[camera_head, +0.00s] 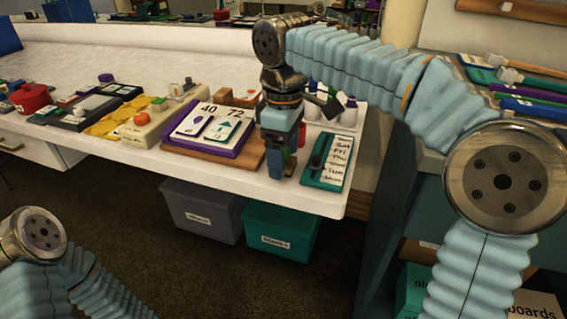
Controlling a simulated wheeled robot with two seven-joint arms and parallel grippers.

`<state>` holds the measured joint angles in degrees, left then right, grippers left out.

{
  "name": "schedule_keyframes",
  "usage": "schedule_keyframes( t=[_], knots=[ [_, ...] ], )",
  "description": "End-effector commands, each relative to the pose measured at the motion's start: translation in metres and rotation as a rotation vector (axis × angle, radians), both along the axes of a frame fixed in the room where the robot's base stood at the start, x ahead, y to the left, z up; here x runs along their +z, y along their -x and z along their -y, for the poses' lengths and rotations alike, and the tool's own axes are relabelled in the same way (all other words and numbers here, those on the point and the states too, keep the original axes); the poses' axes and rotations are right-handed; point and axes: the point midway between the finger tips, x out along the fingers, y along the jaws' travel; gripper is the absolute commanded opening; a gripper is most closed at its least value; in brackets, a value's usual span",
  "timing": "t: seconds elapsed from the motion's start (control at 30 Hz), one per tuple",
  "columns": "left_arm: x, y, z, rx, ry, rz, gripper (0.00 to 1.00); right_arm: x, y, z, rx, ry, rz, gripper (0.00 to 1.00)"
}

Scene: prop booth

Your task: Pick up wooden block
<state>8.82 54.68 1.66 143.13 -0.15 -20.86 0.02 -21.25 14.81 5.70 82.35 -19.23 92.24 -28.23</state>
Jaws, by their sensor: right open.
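My right gripper (281,160) hangs fingers-down over the front edge of the white table, between a purple-edged number board and a green-framed day board. Its fingers are apart, and I see nothing held. A small red thing shows right behind the fingers, mostly hidden. I cannot single out a wooden block with certainty; a flat brown wooden piece (193,154) lies under the number board, just left of the gripper. My left arm shows at the lower left, but its gripper is out of view.
The white table (325,207) holds the number board (217,128), the day board (328,160), white bottles (349,113), a yellow puzzle (106,124) and a red pot (31,97). Grey (203,211) and teal (281,231) bins stand below.

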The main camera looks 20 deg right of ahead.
Motion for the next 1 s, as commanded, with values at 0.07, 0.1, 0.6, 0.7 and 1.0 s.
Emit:
schedule_keyframes(
  t=[0.07,0.1,0.6,0.7,1.0],
  knots=[
    [0.000,0.000,0.000,0.000,0.000,0.000,0.43,0.001,0.000,0.000,0.000,-0.001,0.001,0.77],
    [0.000,0.000,0.000,0.000,0.000,0.000,0.43,0.001,0.000,0.000,0.000,-0.001,0.001,0.77],
    [0.000,0.000,0.000,0.000,0.000,0.000,0.43,0.001,0.000,0.000,0.000,0.000,0.001,0.12],
    [0.000,0.000,0.000,0.000,0.000,0.000,0.43,0.001,0.000,0.000,0.000,0.000,0.001,0.12],
    [0.006,0.000,0.000,-0.001,0.000,0.000,0.43,0.021,-0.001,0.000,0.000,-0.001,0.004,0.12]
  ],
)
